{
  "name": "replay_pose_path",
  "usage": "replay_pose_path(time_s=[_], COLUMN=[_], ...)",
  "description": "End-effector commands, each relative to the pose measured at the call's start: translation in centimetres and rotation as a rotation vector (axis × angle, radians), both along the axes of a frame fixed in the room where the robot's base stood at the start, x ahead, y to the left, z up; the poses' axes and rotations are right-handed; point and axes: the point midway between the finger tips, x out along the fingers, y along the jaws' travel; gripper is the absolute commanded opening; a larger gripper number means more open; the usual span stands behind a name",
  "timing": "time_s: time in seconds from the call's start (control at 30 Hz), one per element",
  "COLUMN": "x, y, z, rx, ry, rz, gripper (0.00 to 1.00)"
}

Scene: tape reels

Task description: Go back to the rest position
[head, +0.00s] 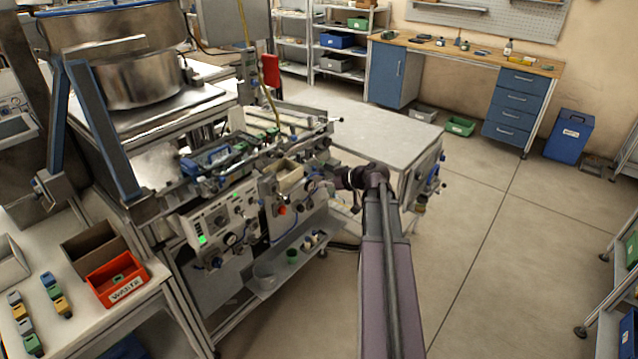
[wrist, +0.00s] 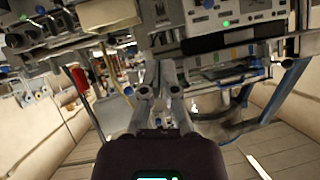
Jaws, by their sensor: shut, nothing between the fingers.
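My arm reaches up from the bottom of the head view and bends left at the wrist, where my gripper (head: 318,174) is small and hard to make out against the machine. In the wrist view my gripper (wrist: 160,90) shows from behind, with its two grey fingers close together. It is shut and empty. The machine (head: 225,213) with its panel, knobs and green light stands just left of my gripper. It also fills the top of the wrist view (wrist: 215,18). No tape reel can be clearly made out.
A grey-topped table (head: 385,130) stands just beyond my wrist. A red bin (head: 117,278) and small coloured blocks are on the left bench. A workbench (head: 460,52) and a blue bin (head: 569,135) line the back wall. The floor (head: 490,240) right of my arm is clear.

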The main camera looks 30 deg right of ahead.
Motion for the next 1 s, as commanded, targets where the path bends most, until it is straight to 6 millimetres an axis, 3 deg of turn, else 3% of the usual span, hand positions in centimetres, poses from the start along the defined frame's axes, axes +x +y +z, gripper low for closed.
replay_pose_path(time_s=[0.67,0.87,1.0], x=[0.0,-0.2,-0.8], y=[0.8,4.2,8.1], z=[-0.2,-1.4,-2.7], rx=[0.002,0.01,0.01], ry=[0.017,0.107,0.218], rz=[0.007,0.036,0.058], gripper=[0.0,0.0,0.0])
